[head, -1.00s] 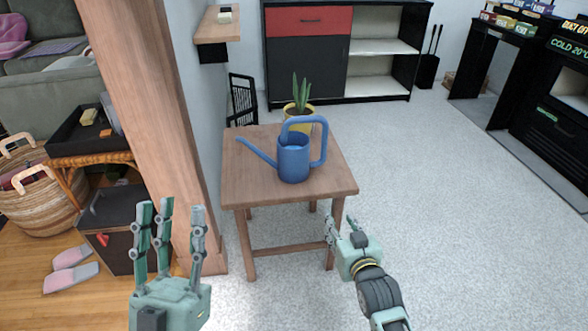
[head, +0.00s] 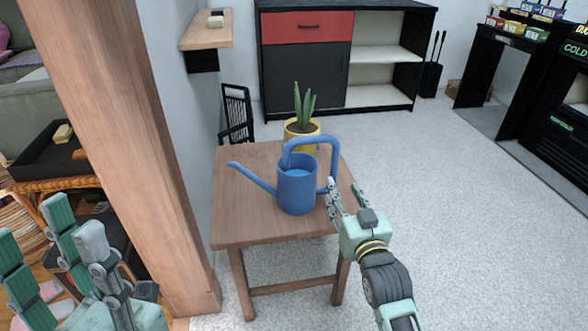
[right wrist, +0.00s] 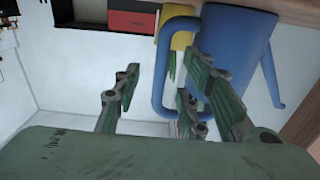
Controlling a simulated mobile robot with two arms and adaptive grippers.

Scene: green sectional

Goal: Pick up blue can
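The blue can is a watering can (head: 296,190) with a long spout to the left and a looped handle on the right. It stands upright on a small wooden table (head: 236,215). My right gripper (head: 344,188) is open at the handle side of the can. In the right wrist view the can (right wrist: 237,50) appears upside down, and its handle shows between the spread fingers of my right gripper (right wrist: 165,85). I cannot tell whether any finger touches it. My left gripper (head: 52,228) is open and empty at the lower left, away from the table.
A yellow pot (head: 301,134) with a plant stands behind the can on the table. A wooden post (head: 150,140) rises left of the table. A black and red cabinet (head: 305,60) stands at the back. Open floor (head: 450,190) lies to the right.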

